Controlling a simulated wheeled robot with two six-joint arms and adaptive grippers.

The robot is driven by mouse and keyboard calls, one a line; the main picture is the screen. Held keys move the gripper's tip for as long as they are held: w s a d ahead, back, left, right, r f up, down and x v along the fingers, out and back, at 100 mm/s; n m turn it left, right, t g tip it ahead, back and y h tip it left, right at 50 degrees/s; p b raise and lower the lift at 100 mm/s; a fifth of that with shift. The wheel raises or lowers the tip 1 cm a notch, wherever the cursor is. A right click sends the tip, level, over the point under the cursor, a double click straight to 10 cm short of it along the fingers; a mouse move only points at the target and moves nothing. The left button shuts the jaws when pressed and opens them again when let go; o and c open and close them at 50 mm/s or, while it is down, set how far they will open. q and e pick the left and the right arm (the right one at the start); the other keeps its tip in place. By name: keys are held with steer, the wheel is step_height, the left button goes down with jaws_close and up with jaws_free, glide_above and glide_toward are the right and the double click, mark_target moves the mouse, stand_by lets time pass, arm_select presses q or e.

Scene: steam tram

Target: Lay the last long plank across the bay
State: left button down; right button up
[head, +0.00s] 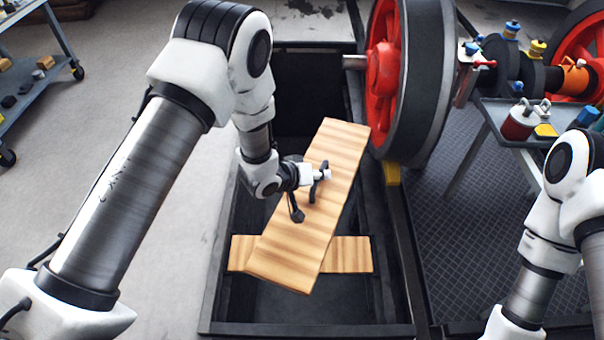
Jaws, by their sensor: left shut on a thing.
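My left gripper (309,190) is shut on a long light-wood plank (325,222). The plank slants from lower left to upper right over the dark bay (290,95). A second plank (350,255) lies crosswise in the bay's lower part, its middle hidden beneath the held plank. I cannot tell whether the two planks touch. My right arm shows at the right edge, but its gripper is out of view.
A large red-and-black wheel (425,80) stands just right of the bay's far part. A cart (500,112) with canisters stands at right. A shelf trolley (30,85) is at far left. The grey floor (190,230) left of the bay is clear.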

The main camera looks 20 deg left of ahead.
arm_select(q)
steer(key=s+f+m+g+h+b, duration=0.1)
steer(key=s+f+m+g+b, duration=0.2)
steer(key=f+b, duration=0.6)
steer(key=s+a+f+m+g+h+b, duration=0.1)
steer(key=s+f+m+g+b, duration=0.3)
steer(key=f, duration=1.8)
steer(key=s+f+m+g+h+b, duration=0.2)
steer(key=s+f+m+b, duration=0.5)
steer(key=f+b, duration=0.7)
steer(key=shift+s+a+f+g+h, duration=0.15)
steer(key=shift+f+g+h, duration=0.15)
steer(key=shift+f+g, duration=0.7)
arm_select(e)
step_height(320, 180, down, 29)
steer(key=w, duration=0.2)
steer(key=shift+d+t, duration=0.15)
steer(key=shift+t, duration=0.15)
arm_select(q)
steer(key=shift+f, duration=0.3)
arm_select(e)
steer(key=shift+s+f, duration=0.1)
steer(key=shift+f, duration=0.15)
arm_select(q)
steer(key=c, duration=1.1)
jaws_free()
